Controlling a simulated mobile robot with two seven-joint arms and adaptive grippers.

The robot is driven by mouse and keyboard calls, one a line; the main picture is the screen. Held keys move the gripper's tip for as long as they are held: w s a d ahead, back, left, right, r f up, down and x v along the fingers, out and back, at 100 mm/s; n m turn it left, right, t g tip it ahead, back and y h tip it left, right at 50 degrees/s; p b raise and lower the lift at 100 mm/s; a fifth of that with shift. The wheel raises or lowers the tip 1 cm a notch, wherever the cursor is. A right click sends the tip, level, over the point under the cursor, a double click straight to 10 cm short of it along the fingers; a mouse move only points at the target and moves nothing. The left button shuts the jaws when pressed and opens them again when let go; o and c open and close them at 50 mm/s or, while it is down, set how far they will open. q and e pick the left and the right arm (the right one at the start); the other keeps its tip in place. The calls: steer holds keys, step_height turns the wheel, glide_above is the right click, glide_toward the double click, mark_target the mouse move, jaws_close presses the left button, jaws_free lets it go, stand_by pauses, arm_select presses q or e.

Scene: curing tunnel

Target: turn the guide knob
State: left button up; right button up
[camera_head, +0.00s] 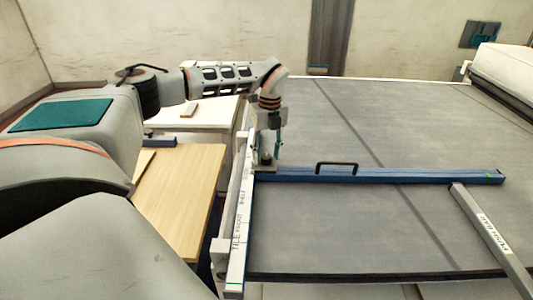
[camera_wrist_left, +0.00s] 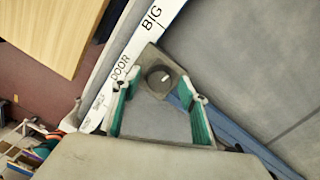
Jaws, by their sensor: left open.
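The guide knob (camera_wrist_left: 160,78) is a dark round knob with a short white mark, on a grey block (camera_wrist_left: 151,56) at the end of a blue guide bar (camera_head: 400,176). The bar lies across the grey belt and carries a black handle (camera_head: 337,164). My left gripper (camera_head: 268,152) points down over the block in the head view. In the left wrist view the open gripper (camera_wrist_left: 160,92) has one teal-padded finger on each side of the knob, apart from it. Whether the fingertips reach down to knob height is unclear. My right gripper is not in view.
A white scale rail (camera_head: 238,215) with printed words, such as DOOR and BIG, runs along the belt's left edge. A wooden table (camera_head: 180,195) stands left of the rail. The belt (camera_head: 390,120) is otherwise clear.

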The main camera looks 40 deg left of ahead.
arm_select(q)
steer(key=c, duration=1.1)
steer(key=shift+m, duration=0.4)
steer(key=m, duration=1.4)
steer(key=shift+t, duration=0.3)
steer(key=m, duration=0.4)
steer(key=shift+s+m, duration=0.1)
steer(key=shift+m, duration=0.6)
